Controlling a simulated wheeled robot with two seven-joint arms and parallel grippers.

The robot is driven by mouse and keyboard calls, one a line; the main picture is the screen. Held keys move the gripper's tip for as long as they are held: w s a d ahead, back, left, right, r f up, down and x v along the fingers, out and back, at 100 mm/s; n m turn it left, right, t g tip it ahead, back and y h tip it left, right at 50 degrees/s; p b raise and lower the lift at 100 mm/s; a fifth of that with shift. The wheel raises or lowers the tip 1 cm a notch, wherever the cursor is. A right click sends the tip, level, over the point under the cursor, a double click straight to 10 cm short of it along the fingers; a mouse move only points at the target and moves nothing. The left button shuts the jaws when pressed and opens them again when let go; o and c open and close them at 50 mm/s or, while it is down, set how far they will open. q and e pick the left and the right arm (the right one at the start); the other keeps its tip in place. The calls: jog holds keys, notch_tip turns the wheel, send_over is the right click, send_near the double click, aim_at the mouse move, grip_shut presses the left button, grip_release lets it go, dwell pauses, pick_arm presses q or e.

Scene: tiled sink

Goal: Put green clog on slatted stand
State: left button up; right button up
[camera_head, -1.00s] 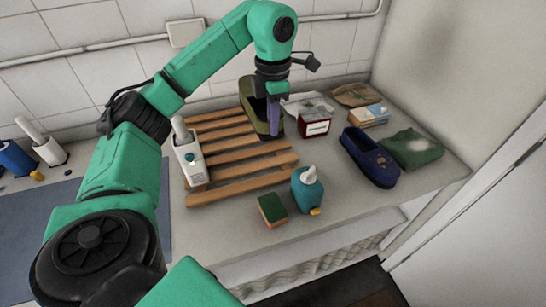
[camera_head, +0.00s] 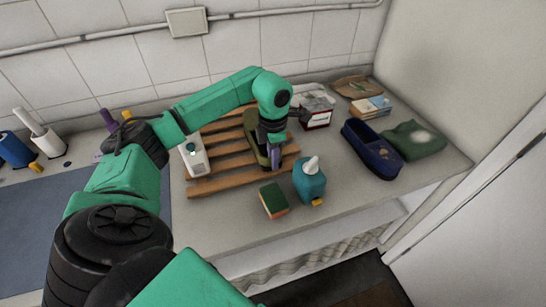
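The green clog (camera_head: 252,128) is olive with a dark opening and sits over the right part of the slatted stand (camera_head: 225,184), a wooden rack of parallel slats. My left gripper (camera_head: 275,158) is at the clog's right side, pointing down, and appears shut on it; one purple finger shows outside the clog and the other is hidden. The clog is tilted or lying along the slats; I cannot tell whether it touches them. My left arm covers the stand's back left part. My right gripper is not in view.
A sponge (camera_head: 273,200) and a teal bottle (camera_head: 309,182) stand close in front. A blue clog (camera_head: 372,150), green cloth (camera_head: 415,139), red-and-white box (camera_head: 317,119) and small boxes (camera_head: 371,107) lie to the right.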

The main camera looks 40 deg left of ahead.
pick_arm(q)
jog(key=shift+r, duration=0.15)
jog(key=shift+r, duration=0.2)
notch_tip(320, 180, up, 8)
jog(key=shift+f+b, duration=0.1)
jog(key=shift+b, duration=0.9)
jog(key=shift+r+p, duration=0.6)
jog(key=shift+r, duration=1.3)
